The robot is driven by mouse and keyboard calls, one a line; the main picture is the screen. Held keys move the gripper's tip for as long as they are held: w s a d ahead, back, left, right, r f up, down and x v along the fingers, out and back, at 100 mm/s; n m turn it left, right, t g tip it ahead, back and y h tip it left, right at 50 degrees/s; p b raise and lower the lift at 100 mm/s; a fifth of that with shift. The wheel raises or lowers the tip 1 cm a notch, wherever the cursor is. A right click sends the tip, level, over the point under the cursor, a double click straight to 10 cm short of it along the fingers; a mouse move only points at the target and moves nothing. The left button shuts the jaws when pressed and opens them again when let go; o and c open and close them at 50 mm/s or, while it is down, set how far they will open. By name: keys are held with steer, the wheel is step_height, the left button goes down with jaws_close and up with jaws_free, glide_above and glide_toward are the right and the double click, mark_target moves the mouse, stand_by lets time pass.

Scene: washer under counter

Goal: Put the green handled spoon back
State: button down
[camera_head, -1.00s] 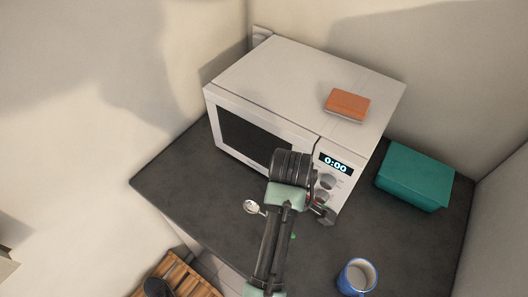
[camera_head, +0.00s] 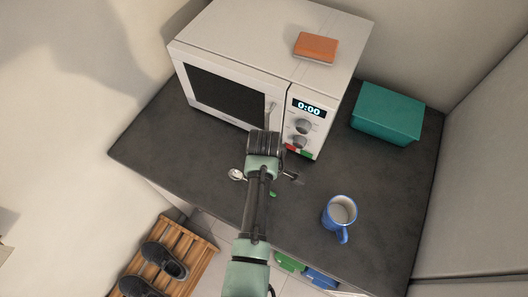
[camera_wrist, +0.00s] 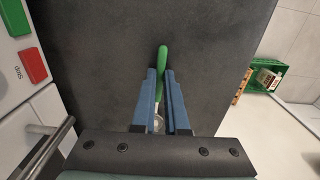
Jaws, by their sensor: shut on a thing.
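The spoon has a green handle and a metal bowl. In the wrist view the green handle (camera_wrist: 162,58) sticks out past the fingertips, and the bowl (camera_wrist: 158,124) lies back between the finger bases. My gripper (camera_wrist: 161,75) has its two blue fingers closed around the spoon. In the head view the bowl (camera_head: 237,174) shows left of my arm and a bit of green handle (camera_head: 273,194) shows right of it; the arm hides the middle and the fingers. The spoon is over the dark counter, in front of the microwave (camera_head: 225,97). I cannot tell its height above the counter.
A blue mug (camera_head: 341,213) stands at the right on the counter (camera_head: 155,140). A teal box (camera_head: 387,113) is right of the microwave, and an orange-brown block (camera_head: 316,47) lies on top of it. Counter space left of the spoon is clear. Shoes (camera_head: 165,260) sit on a wooden rack below.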

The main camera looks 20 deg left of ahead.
steer(key=c, duration=0.9)
jaws_free()
steer(key=shift+c, duration=0.2)
step_height(320, 180, up, 12)
steer(key=shift+b, duration=0.4)
